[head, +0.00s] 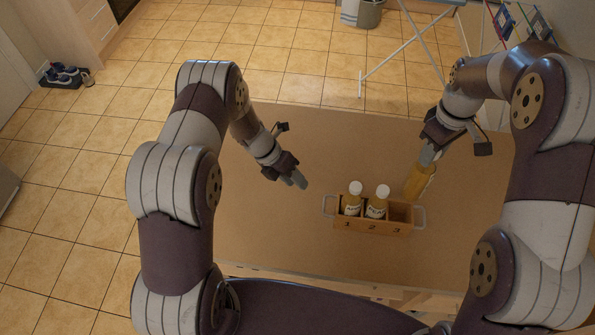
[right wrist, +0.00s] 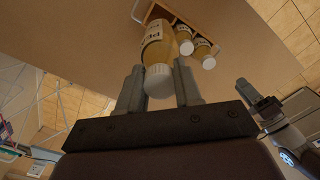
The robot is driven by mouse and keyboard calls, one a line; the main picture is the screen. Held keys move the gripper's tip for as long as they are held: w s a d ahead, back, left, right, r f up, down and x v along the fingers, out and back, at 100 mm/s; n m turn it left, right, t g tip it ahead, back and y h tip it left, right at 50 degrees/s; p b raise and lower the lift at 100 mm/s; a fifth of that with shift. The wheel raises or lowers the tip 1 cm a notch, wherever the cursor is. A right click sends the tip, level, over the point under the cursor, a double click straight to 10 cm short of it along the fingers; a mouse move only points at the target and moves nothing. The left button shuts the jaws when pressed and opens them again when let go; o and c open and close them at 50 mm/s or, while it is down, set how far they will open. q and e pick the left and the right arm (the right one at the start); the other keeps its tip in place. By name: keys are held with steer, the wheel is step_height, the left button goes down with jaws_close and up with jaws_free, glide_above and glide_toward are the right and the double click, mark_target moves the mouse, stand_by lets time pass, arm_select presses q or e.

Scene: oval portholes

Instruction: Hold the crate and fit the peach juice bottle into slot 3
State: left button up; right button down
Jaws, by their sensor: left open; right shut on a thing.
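The wooden crate (head: 372,228) stands on the table with slots numbered 1, 2 and 3 and a pale handle at each end. White-capped bottles stand in slot 1 (head: 353,199) and slot 2 (head: 377,202); slot 3 (head: 399,214) looks empty. My right gripper (head: 428,158) is shut on a yellow-orange bottle (head: 419,183), held tilted just behind and right of slot 3. In the right wrist view this bottle (right wrist: 158,45) sits between the fingers, white cap toward me, its label unreadable. My left gripper (head: 299,181) is open and empty, left of the crate and apart from its left handle.
The brown table (head: 262,226) is clear around the crate. A drying rack (head: 410,45) and a grey bin (head: 361,13) stand on the tiled floor beyond it. Shoes (head: 66,76) lie far left.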

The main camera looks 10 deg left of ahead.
mark_target(324, 198)
steer(key=shift+s+r, duration=0.1)
steer(key=shift+s, duration=0.05)
steer(key=shift+d, duration=0.1)
arm_select(q)
steer(key=d+f+n, duration=0.1)
steer(key=d+f, duration=0.1)
steer(key=f, duration=0.1)
steer(key=w+d+f+n, duration=0.1)
steer(key=d+f+n, duration=0.1)
steer(key=d+f, duration=0.1)
steer(key=w+d+f+n, duration=0.1)
steer(key=d+f+n, duration=0.1)
steer(key=f, duration=0.1)
steer(key=shift+d+h, duration=0.2)
steer(key=shift+h, duration=0.1)
arm_select(e)
steer(key=shift+w, duration=0.2)
arm_select(q)
jaws_close()
